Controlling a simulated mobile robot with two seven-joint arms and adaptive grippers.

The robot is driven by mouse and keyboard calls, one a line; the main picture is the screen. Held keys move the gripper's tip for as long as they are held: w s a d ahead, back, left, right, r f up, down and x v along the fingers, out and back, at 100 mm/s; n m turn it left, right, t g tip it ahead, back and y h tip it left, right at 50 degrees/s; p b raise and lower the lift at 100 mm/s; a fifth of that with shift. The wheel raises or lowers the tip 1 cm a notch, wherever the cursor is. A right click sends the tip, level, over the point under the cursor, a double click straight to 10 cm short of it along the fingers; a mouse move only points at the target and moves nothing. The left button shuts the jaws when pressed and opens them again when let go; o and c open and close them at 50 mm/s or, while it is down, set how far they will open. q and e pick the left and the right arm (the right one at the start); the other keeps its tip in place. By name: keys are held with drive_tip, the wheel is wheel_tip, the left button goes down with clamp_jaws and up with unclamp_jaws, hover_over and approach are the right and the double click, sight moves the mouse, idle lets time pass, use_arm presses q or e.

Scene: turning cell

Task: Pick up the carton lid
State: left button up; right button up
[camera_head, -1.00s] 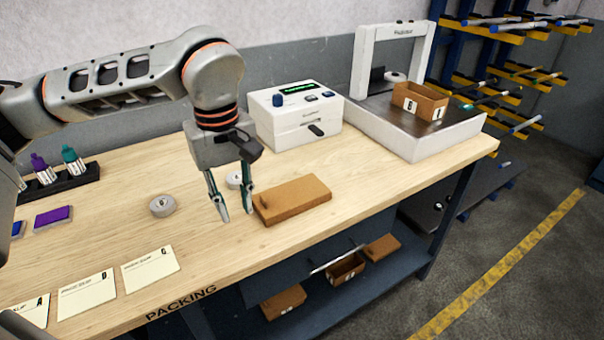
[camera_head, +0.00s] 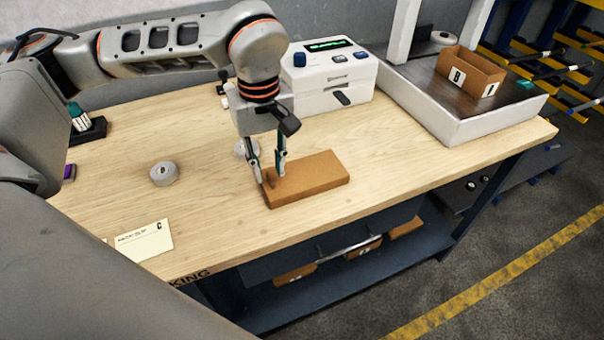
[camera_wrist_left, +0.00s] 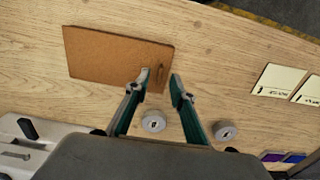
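The carton lid (camera_head: 315,178) is a flat brown cardboard piece lying on the wooden bench. It also shows in the left wrist view (camera_wrist_left: 110,55), where a small dark upright tab (camera_wrist_left: 160,75) stands near its right end. My left gripper (camera_head: 270,174) points down at the lid's left end in the head view. In the left wrist view its fingers (camera_wrist_left: 161,78) are apart, one on each side of the tab. I cannot tell whether they touch it. My right gripper is not in view.
Two grey rolls (camera_head: 164,174) stand left of the lid, one partly behind the gripper. A white control box (camera_head: 330,85) stands behind it. An open carton (camera_head: 470,72) sits on the platform at right. A paper card (camera_head: 144,240) lies near the front edge. The bench right of the lid is clear.

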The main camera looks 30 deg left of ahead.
use_arm(q)
wheel_tip(320, 180, down, 2)
drive_tip(key=shift+f, duration=0.1)
clamp_jaws()
drive_tip(key=shift+r, duration=0.2)
